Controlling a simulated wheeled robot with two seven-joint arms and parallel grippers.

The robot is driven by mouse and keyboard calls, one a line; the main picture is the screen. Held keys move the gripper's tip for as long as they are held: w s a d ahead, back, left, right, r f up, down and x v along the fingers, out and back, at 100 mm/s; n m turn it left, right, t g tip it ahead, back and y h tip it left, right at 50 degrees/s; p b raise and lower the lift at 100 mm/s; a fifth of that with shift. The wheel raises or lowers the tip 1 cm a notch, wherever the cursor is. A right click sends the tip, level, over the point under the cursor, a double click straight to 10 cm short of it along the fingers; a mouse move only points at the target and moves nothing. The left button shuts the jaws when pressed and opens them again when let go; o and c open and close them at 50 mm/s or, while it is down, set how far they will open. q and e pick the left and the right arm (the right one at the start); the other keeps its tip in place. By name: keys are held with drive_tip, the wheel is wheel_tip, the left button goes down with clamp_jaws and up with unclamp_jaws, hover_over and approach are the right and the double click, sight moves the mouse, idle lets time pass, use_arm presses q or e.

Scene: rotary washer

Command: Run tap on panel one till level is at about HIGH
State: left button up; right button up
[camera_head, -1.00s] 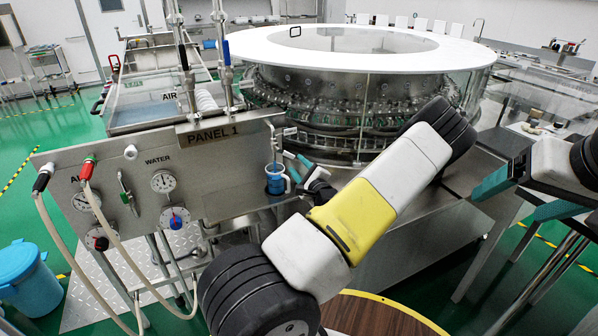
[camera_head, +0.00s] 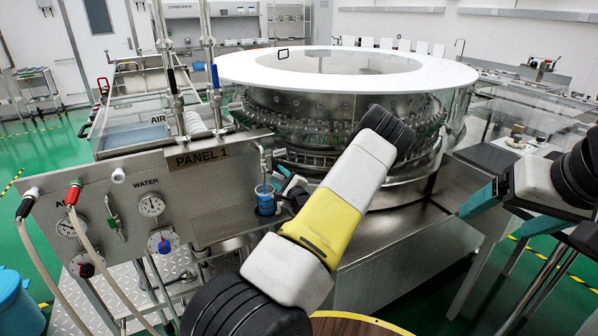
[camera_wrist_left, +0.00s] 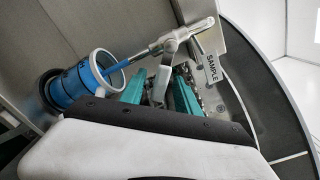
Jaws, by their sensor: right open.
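Panel one (camera_head: 215,190) stands at the left, lettered "PANEL 1". A small metal tap (camera_head: 262,158) on its right side points down into a blue-looking clear cup (camera_head: 265,203). In the left wrist view, a blue stream runs from the tap (camera_wrist_left: 165,44) into the cup (camera_wrist_left: 72,87); the level against its marks is too small to read. My left gripper (camera_head: 290,187) is right beside the tap. Its teal fingers (camera_wrist_left: 158,92) stand apart on either side of the tap's lever, with a gap visible. My right gripper (camera_head: 485,198) is open and empty at the right.
A big round washer (camera_head: 345,68) with a white ring top stands behind my arms. The panel carries gauges (camera_head: 151,205), a blue-red knob (camera_head: 159,242) and hoses at its left. A "SAMPLE" label (camera_wrist_left: 212,68) is close to the tap. A blue bin (camera_head: 18,305) stands at lower left.

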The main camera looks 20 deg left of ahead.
use_arm(q)
clamp_jaws()
idle(1.4)
